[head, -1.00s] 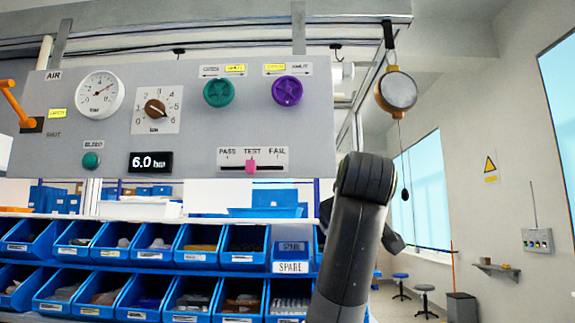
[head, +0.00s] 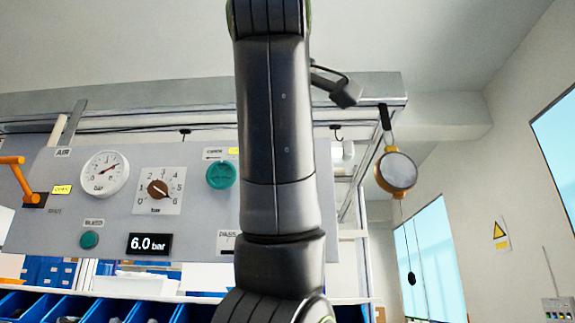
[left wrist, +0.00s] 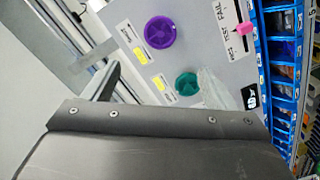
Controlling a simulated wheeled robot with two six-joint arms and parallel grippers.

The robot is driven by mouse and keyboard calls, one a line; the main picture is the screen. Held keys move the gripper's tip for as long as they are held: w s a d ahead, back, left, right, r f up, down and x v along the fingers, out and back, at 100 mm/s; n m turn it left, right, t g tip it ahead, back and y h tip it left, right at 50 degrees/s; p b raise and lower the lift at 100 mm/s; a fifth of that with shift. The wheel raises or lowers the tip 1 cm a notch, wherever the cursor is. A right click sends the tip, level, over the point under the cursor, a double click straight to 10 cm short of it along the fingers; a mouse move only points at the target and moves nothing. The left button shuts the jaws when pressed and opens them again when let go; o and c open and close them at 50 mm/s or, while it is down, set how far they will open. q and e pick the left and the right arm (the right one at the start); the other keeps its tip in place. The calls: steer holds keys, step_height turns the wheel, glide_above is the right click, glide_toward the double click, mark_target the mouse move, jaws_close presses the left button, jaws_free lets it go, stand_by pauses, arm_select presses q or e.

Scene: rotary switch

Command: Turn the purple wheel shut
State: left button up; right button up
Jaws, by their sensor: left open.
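The purple wheel (left wrist: 160,32) is a round, lobed knob on the grey panel, seen in the left wrist view. In the head view a dark arm of mine hides it. My left gripper (left wrist: 160,72) is open in the left wrist view, with a dark finger at left and a pale, see-through one at right. The wheel shows beyond the fingers and apart from them, with nothing held. Yellow labels (left wrist: 139,55) sit beside the wheel. My right gripper is not in view.
The grey panel (head: 125,210) also carries a green wheel (head: 220,175), a dial gauge (head: 105,174), a brown knob (head: 157,189) and an orange lever (head: 18,180). A yellow-rimmed round device (head: 397,172) hangs at right. Blue bins (head: 105,308) stand below.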

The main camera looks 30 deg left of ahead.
arm_select(q)
steer(key=p+x, duration=0.6)
steer(key=x, duration=0.9)
steer(key=shift+w+a, duration=0.25)
steer(key=shift+a, duration=0.05)
steer(key=shift+c, duration=0.3)
steer(key=c, duration=0.9)
